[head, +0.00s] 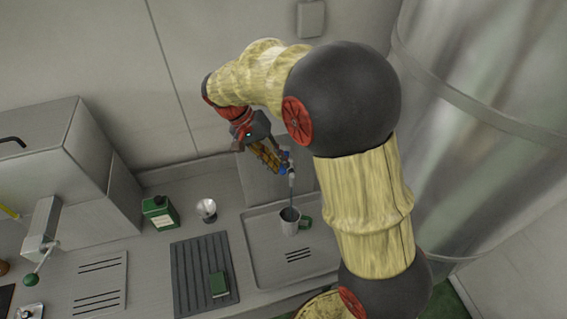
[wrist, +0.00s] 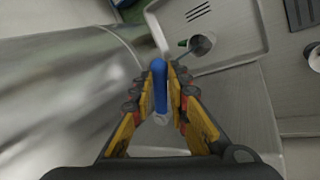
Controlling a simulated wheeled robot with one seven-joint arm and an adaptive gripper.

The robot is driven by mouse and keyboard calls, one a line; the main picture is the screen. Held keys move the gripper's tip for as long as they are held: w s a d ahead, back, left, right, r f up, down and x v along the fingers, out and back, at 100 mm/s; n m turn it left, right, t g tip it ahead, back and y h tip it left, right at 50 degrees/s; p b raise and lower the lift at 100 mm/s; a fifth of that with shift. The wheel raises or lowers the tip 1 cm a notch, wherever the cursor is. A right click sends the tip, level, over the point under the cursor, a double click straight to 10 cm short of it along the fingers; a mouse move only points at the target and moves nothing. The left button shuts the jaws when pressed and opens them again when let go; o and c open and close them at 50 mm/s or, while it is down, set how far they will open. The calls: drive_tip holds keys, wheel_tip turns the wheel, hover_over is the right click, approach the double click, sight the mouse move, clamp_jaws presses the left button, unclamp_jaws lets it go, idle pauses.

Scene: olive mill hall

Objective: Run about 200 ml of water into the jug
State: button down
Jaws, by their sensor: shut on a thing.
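The jug (head: 290,224), pale with a dark inside and a green handle at its right, stands upright in the shallow sink tray (head: 255,262). The tap (head: 291,176) is above it, and a thin bluish line runs down from the spout into the jug's mouth. The water level cannot be told. My gripper (head: 277,165) is at the tap. In the wrist view its yellow fingers are shut on the blue tap lever (wrist: 160,88).
A large steel tank (head: 480,120) rises at the right. A metal machine (head: 65,170) stands at the left.

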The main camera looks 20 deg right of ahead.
drive_tip(key=shift+w+a, duration=0.1)
drive_tip(key=shift+r, duration=0.1)
drive_tip(key=c, duration=1.8)
unclamp_jaws()
drive_tip(key=v, duration=1.2)
drive_tip(key=shift+w, duration=0.1)
